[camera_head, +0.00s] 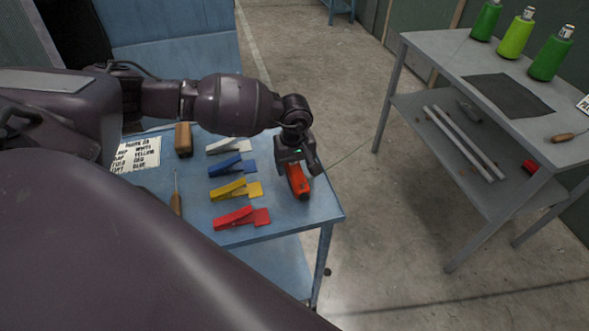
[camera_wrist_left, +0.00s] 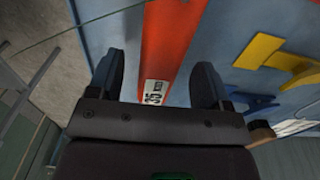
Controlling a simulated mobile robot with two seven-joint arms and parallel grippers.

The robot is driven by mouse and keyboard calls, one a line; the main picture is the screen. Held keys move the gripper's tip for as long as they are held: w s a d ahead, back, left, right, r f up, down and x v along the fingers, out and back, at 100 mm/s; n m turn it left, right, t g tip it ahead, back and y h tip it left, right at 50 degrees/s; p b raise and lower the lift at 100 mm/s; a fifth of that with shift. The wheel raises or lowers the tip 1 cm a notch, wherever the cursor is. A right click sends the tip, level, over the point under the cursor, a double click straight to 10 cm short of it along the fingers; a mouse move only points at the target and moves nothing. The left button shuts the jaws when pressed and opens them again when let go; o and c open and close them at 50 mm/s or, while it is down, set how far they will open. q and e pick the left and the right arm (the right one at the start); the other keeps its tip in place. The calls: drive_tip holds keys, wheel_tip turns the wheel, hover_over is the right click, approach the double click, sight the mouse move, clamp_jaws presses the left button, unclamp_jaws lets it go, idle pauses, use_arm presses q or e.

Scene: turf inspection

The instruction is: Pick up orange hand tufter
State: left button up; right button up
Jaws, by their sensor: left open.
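The orange hand tufter (camera_head: 297,181) lies on the blue table near its right edge. My left gripper (camera_head: 298,168) is right over its far end, pointing down. In the left wrist view the orange body of the tufter (camera_wrist_left: 168,45), with a white label, runs between the two fingers of my left gripper (camera_wrist_left: 160,80). The fingers are apart, with a gap on each side of the tufter. The gripper hides part of the tufter in the head view. My right gripper does not show.
White, blue (camera_head: 232,166), yellow (camera_head: 236,189) and red (camera_head: 241,218) clips lie left of the tufter on the blue table (camera_head: 305,213). A wooden block (camera_head: 183,140) and a wooden-handled tool (camera_head: 176,203) lie further left. A grey table (camera_head: 420,45) with green cones stands right, across open floor.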

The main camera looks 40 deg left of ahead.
use_arm(q)
drive_tip(key=shift+f, duration=0.95)
drive_tip(key=c, duration=1.2)
drive_tip(key=shift+w+r, duration=0.1)
